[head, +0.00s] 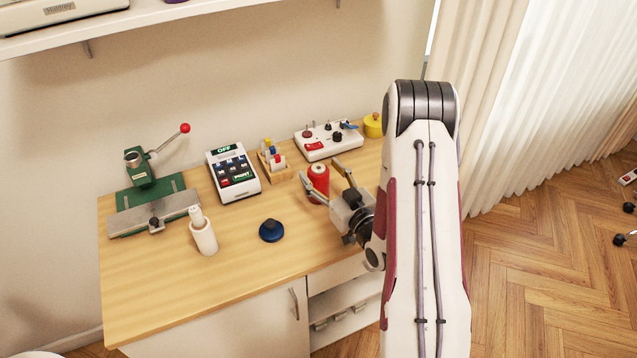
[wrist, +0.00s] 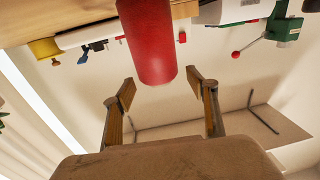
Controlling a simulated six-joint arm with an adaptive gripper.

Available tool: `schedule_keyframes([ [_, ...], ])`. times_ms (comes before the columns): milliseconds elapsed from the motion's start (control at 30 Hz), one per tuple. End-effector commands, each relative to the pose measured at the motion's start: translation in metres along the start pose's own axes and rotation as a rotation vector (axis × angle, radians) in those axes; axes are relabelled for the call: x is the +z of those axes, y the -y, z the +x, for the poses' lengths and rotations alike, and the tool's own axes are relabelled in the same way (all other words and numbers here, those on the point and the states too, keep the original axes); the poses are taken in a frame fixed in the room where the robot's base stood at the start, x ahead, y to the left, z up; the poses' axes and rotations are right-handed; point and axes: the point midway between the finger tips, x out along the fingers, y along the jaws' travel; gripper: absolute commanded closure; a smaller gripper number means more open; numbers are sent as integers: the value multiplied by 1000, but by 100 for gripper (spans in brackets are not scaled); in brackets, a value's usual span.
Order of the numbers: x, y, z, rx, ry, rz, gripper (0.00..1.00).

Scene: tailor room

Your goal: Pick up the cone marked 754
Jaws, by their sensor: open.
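A red cone (head: 319,176) stands on the table at the right, partly hidden by my gripper. In the wrist view the red cone (wrist: 150,45) is just beyond the fingertips, roughly in line with the gap between them. I can read no number on it. My gripper (head: 325,178) is open, with its two fingers spread toward the red cone. In the wrist view my gripper (wrist: 158,88) has nothing between its fingers. A white cone-like piece (head: 203,238) stands upright at the left of the table; no marking on it is legible.
A dark blue knobbed piece (head: 271,231) lies in the middle of the table (head: 180,295). Behind are a green press (head: 150,190), a keypad device (head: 232,174), a wooden rack (head: 271,160), a white control box (head: 330,139) and a yellow piece (head: 372,126). The front left is clear.

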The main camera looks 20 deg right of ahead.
Motion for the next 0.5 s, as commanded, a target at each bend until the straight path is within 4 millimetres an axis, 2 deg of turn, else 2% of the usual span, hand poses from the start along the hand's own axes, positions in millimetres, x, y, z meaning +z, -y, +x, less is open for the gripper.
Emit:
schedule_keyframes([
  [200, 0, 0, 15, 0, 0, 0, 42],
  [500, 0, 0, 16, 1, 1, 0, 42],
])
